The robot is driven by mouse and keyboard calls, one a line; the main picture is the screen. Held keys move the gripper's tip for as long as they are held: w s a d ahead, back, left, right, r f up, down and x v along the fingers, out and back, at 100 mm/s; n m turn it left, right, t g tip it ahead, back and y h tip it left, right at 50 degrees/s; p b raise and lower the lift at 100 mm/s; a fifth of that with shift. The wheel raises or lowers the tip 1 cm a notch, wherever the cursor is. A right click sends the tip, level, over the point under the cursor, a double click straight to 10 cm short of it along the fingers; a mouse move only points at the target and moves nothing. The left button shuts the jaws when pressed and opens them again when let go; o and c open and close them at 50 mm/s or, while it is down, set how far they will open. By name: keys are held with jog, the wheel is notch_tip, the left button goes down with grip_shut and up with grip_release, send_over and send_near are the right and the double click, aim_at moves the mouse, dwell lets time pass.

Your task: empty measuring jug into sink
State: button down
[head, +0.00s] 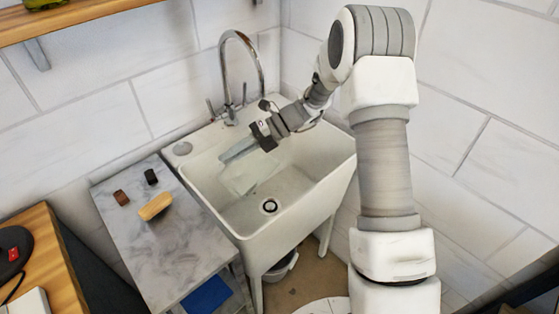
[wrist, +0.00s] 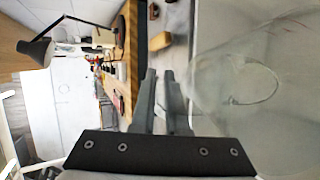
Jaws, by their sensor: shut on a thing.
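The white sink (head: 297,192) stands against the tiled wall, with a dark drain in its floor. My gripper (head: 226,157) is over the left part of the basin, its fingers pointing left. It is shut on the measuring jug (head: 243,180), a clear, faint shape hanging inside the sink outline below the fingers. In the wrist view, the two grey fingers of my gripper (wrist: 160,76) are close together, and the see-through jug (wrist: 240,92) fills the right side. Its exact tilt and any contents are hard to make out.
A chrome tap (head: 238,75) arches at the back of the sink. A marble-topped side table (head: 180,240) at left holds a wooden-backed brush (head: 155,206) and two small dark blocks. A wooden bench (head: 45,250) is at far left, and a shelf (head: 70,18) is above.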

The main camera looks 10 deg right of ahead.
jog(key=shift+w+d+r+y+p, duration=0.25)
jog(key=shift+d+r+y+p, duration=0.05)
jog(key=shift+r+p, duration=0.2)
jog(key=shift+w+d+r+y+p, duration=0.2)
jog(key=shift+d+r+y+p, duration=0.1)
jog(key=shift+r+p, duration=0.15)
jog(key=shift+w+d+r+m+g+y+p, duration=0.15)
jog(key=shift+w+d+r+y+p, duration=0.15)
jog(key=shift+d, duration=0.2)
jog(key=shift+w+d+r+m+g+y+p, duration=0.15)
jog(key=shift+w+d+r+g+p, duration=0.1)
jog(key=shift+w+d, duration=0.15)
jog(key=shift+w+d+r+m+g+y+p, duration=0.1)
jog(key=shift+w+d+r+y+p, duration=0.15)
jog(key=shift+d, duration=0.3)
jog(key=shift+w+d+r, duration=0.15)
jog(key=shift+w+d, duration=0.1)
jog(key=shift+w+d+r+m+g+y+p, duration=0.15)
jog(key=shift+w+d+r+m+y+p, duration=0.2)
jog(key=shift+d+y, duration=0.3)
jog(key=shift+w+d+r+m+g+y, duration=0.15)
jog(key=shift+w+d+r+y, duration=0.2)
jog(key=shift+w+d+y, duration=0.2)
jog(key=shift+d, duration=0.1)
jog(key=w+d+r+m+y+b, duration=0.1)
jog(key=w+d+m+y+b, duration=0.2)
jog(key=w+d+y+b, duration=0.2)
jog(key=shift+d+y+b, duration=0.3)
jog(key=shift+d+b, duration=0.55)
jog(key=shift+d, duration=0.4)
